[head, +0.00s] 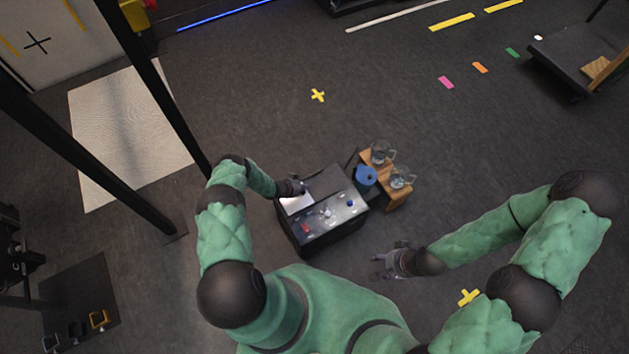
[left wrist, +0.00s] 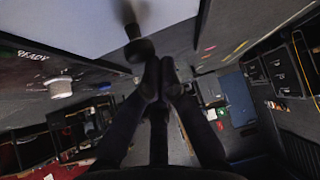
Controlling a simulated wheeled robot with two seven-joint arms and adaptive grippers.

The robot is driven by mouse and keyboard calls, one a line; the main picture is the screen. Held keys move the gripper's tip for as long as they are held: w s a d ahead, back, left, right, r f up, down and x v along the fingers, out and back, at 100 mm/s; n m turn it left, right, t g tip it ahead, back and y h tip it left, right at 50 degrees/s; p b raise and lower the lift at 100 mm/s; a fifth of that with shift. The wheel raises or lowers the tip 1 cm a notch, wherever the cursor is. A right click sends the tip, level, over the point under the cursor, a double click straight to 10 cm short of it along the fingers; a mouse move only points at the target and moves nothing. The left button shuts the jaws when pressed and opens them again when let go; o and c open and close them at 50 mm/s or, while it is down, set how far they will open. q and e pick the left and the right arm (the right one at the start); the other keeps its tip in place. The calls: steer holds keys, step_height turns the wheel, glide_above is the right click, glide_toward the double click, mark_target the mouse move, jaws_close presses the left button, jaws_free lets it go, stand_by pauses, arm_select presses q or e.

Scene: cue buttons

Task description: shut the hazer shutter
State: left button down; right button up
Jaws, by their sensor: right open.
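A dark console (head: 322,240) stands in front of me in the head view, with small controls on its top. I cannot tell for sure which part is the hazer shutter. My left gripper (head: 301,187) is over the console's far left part, beside a pale plate (head: 297,204). In the left wrist view my left gripper (left wrist: 161,70) has its fingertips close together with nothing visible between them. A dark knob on a stem (left wrist: 139,48) stands just beyond the tips; contact is unclear. My right gripper (head: 383,260) is open and empty, right of the console above the floor.
The console carries a red button (head: 305,228), a white knob (head: 327,212) and a blue button (head: 350,203). Dark posts rise at left.

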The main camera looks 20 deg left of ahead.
arm_select(q)
steer(key=shift+s+a+f, duration=0.1)
steer(key=shift+s+a, duration=0.15)
steer(key=shift+s, duration=0.2)
steer(key=shift+w+d, duration=0.25)
steer(key=shift+w, duration=0.15)
steer(key=w+b, duration=0.1)
steer(key=w+d+r, duration=0.1)
steer(key=shift+w+d+b, duration=0.2)
steer(key=shift+w+b, duration=0.15)
steer(key=shift+w, duration=0.05)
steer(key=p+v, duration=0.4)
steer(key=v, duration=0.6)
